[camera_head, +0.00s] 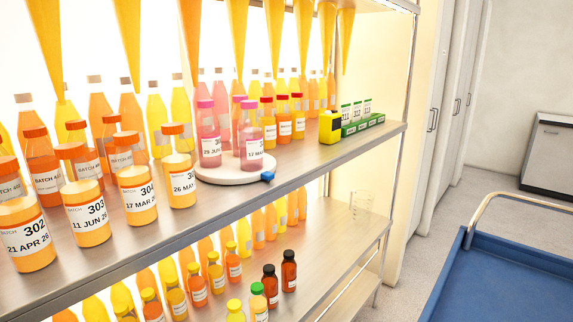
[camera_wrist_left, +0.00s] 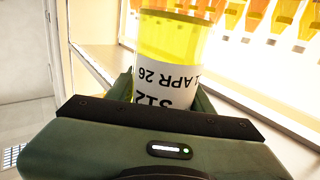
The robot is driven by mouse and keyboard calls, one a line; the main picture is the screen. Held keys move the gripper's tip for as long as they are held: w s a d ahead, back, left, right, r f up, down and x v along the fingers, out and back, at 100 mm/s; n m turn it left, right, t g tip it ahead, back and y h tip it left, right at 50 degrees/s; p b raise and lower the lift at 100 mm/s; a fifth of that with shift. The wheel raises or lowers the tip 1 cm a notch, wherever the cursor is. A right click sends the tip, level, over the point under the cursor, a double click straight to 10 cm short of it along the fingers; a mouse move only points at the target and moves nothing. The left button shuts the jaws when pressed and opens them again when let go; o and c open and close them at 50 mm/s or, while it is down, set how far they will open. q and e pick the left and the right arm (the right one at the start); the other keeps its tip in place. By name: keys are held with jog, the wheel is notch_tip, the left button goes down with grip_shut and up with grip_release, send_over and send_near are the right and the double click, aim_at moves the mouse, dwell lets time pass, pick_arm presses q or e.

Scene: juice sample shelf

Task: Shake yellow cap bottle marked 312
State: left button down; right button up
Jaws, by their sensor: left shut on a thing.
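In the left wrist view, my left gripper (camera_wrist_left: 168,95) is shut on a bottle of yellow liquid (camera_wrist_left: 170,40). Its white label shows "312" and part of a date, "APR 26", upside down in this view. The bottle's lower label edge is hidden behind the gripper body, and its cap is not in sight. The head view shows neither gripper nor this held bottle. My right gripper is not in view.
In the head view, the upper shelf (camera_head: 300,162) holds several labelled orange-capped bottles, a white round plate (camera_head: 220,178) with pink-capped bottles, a yellow device (camera_head: 330,126) and a green rack (camera_head: 362,125). A blue cart (camera_head: 520,275) stands at right.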

pick_arm(q)
jog(key=s+a, duration=0.5)
jog(key=s, duration=0.1)
jog(key=w+d, duration=0.4)
jog(key=w, duration=0.1)
jog(key=shift+w+d+r, duration=0.2)
jog(key=shift+w+d, duration=0.05)
jog(key=s+a, duration=0.4)
jog(key=s, duration=0.1)
jog(key=shift+s+a+f, duration=0.15)
jog(key=shift+a+f, duration=0.05)
jog(key=shift+a, duration=0.05)
